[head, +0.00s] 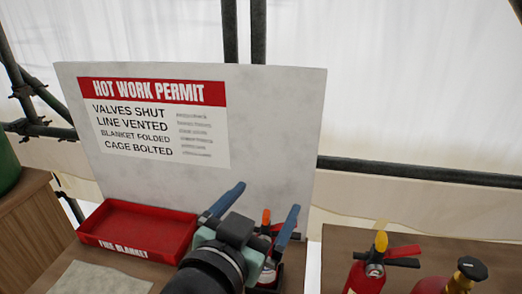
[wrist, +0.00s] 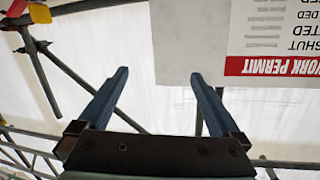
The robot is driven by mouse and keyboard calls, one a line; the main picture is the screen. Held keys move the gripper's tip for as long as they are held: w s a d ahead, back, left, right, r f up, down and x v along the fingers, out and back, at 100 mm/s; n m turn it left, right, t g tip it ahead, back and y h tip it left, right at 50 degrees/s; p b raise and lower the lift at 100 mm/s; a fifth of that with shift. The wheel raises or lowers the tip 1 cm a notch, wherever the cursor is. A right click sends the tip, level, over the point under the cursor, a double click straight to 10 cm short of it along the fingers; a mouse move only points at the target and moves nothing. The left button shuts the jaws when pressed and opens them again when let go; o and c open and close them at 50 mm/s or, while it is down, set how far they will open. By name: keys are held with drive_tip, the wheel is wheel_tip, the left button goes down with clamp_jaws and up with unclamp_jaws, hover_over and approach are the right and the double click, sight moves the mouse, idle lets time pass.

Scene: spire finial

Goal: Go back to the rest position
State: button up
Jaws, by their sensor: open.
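My gripper (head: 258,202) is open, with its two blue fingers spread apart and nothing between them. In the head view it is raised in front of the white board, at the lower middle. In the wrist view the open fingers (wrist: 157,82) point up the picture, which is upside down, with pale sheeting behind them. A fire extinguisher (head: 265,270) with an orange part on top stands partly hidden behind my gripper; I cannot tell whether they touch.
A red fire blanket tray (head: 88,238) sits left of my gripper, beside a grey cloth (head: 100,279). The permit board (head: 280,110) stands behind. Right are a red extinguisher (head: 368,272) with a yellow top and a red container (head: 460,278). Scaffold poles (head: 420,172) cross the back.

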wheel_tip(320, 180, up, 21)
drive_tip(key=s+n+t+y+p, duration=0.1)
drive_tip(key=s+n+t+y, duration=0.15)
drive_tip(key=t, duration=0.45)
drive_tip(key=s+r+n+t+y, duration=0.1)
drive_tip(key=s+r+n+t, duration=0.1)
drive_tip(key=r, duration=0.4)
drive_tip(key=s+r+n+t+y+p, duration=0.1)
drive_tip(key=s+r+t+y, duration=0.1)
drive_tip(key=s+r, duration=0.3)
drive_tip(key=shift+s+r+n+t, duration=0.35)
drive_tip(key=shift+r+t, duration=0.35)
drive_tip(key=shift+r, duration=0.2)
drive_tip(key=shift+a+y, duration=0.15)
drive_tip(key=shift+y, duration=0.1)
